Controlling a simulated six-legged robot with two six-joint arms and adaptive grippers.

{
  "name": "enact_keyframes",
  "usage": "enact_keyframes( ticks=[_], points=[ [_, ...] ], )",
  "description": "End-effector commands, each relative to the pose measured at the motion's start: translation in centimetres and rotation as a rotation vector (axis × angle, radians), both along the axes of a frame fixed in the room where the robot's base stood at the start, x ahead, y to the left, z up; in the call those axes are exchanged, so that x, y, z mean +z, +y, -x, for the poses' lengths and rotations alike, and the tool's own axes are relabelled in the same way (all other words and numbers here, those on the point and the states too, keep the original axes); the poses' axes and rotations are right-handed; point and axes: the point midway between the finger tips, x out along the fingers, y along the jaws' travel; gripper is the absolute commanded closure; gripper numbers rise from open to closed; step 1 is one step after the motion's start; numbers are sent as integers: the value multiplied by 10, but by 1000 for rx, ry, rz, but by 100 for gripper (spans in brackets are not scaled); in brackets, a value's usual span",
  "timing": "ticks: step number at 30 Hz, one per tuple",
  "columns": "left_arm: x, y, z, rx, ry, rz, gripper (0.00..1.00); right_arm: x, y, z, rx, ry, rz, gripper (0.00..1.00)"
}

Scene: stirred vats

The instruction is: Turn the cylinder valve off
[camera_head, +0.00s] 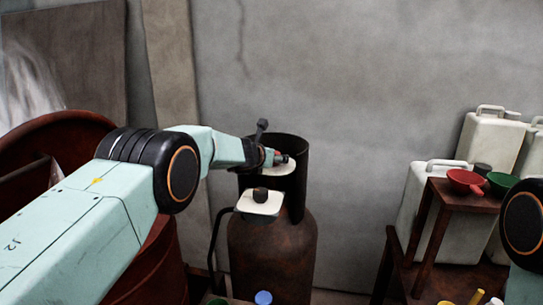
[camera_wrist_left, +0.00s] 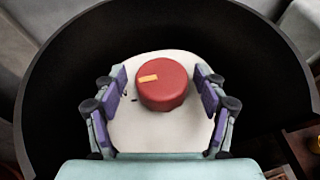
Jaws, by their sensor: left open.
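The gas cylinder (camera_head: 272,255) is rusty brown and stands upright against the wall, with a dark open collar round its top. In the left wrist view its valve is a round red knob (camera_wrist_left: 162,84) with an orange mark, on a pale plate (camera_wrist_left: 150,128) inside the dark collar (camera_wrist_left: 55,80). My left gripper (camera_head: 272,157) is at the collar in the head view, largely hiding the valve. In the left wrist view its open fingers (camera_wrist_left: 163,92) stand on both sides of the knob, with gaps visible. My right gripper is out of view.
A brown vat (camera_head: 70,130) stands at left. White jugs (camera_head: 490,140) and a small wooden table (camera_head: 465,200) with red and green bowls are at right. Bare wall lies behind.

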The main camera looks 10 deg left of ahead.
Motion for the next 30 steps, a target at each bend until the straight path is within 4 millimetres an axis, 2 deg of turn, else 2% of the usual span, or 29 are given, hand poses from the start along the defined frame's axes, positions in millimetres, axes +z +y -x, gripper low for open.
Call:
enact_keyframes(
  ticks=[2, 21, 26, 30],
  points=[
    [0, 0, 0, -1, 0, 0, 30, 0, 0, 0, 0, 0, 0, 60],
    [0, 0, 0, 1, 1, -1, 83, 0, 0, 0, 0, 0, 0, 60],
    [1, 0, 0, -15, -2, -2, 83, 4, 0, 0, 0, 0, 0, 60],
    [4, 0, -2, -59, -9, 0, 83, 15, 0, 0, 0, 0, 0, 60]
  ],
)
